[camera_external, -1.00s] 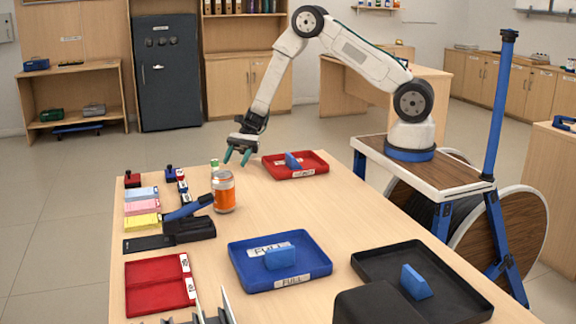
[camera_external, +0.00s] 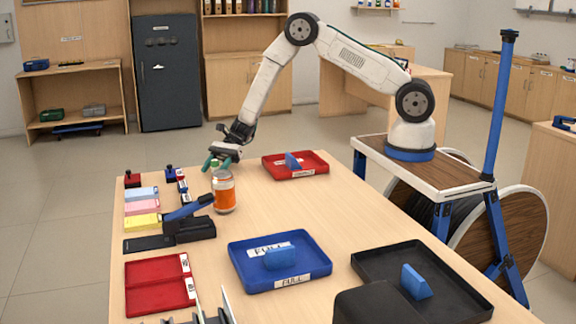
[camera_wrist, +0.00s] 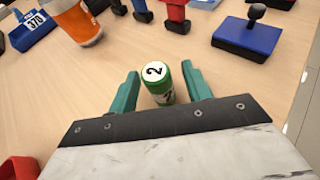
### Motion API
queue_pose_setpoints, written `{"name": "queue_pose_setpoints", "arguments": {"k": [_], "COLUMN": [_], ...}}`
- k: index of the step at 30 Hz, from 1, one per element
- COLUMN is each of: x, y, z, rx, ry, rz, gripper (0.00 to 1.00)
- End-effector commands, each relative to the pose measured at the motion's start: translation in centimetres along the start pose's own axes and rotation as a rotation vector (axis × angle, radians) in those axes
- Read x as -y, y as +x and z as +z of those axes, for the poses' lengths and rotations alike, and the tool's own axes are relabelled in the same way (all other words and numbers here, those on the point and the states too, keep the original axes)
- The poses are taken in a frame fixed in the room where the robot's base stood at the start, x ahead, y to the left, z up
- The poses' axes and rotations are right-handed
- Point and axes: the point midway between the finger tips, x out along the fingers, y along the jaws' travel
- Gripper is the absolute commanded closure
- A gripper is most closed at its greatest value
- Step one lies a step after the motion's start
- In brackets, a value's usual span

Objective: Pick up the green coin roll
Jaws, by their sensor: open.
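The green coin roll (camera_wrist: 159,82) stands on the counter in the wrist view, with a white top marked "2". It lies between the two teal fingers of my gripper (camera_wrist: 156,90), with a narrow gap to the left finger and the right finger very close beside it. I cannot tell if the right finger touches it. In the external view my gripper (camera_external: 220,163) is low over the far end of the counter, just behind the orange jar, and the roll is hidden there. My gripper is open.
The orange and white jar (camera_external: 224,192) stands close in front of my gripper. A red tray (camera_external: 318,170) is to the right. Stampers (camera_external: 172,173) and a dark blue stamp pad (camera_wrist: 245,36) are nearby. A black hole punch with blue lever (camera_external: 190,228) lies nearer.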

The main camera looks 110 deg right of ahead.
Motion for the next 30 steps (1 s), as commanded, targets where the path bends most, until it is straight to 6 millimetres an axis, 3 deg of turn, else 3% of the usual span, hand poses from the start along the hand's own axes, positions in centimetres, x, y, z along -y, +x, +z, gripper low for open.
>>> {"name": "queue_pose_setpoints", "arguments": {"k": [2, 3, 8, 20, 29, 30], "x": [0.0, 0.0, 0.0, 0.0, 0.1, -0.7], "y": [-0.1, -0.1, -0.1, -0.2, -1.5, -1.9], "z": [0.0, 0.0, 0.0, 0.4, 3.6, 3.2], "rx": [0.0, 0.0, 0.0, 0.0, 0.002, 0.001], "ry": [0.0, 0.0, 0.0, -0.001, -0.003, 0.003], "rz": [0.0, 0.0, 0.0, -0.001, -0.002, -0.001], "gripper": [0.51, 0.56, 1.0, 1.0, 1.0, 1.0]}}
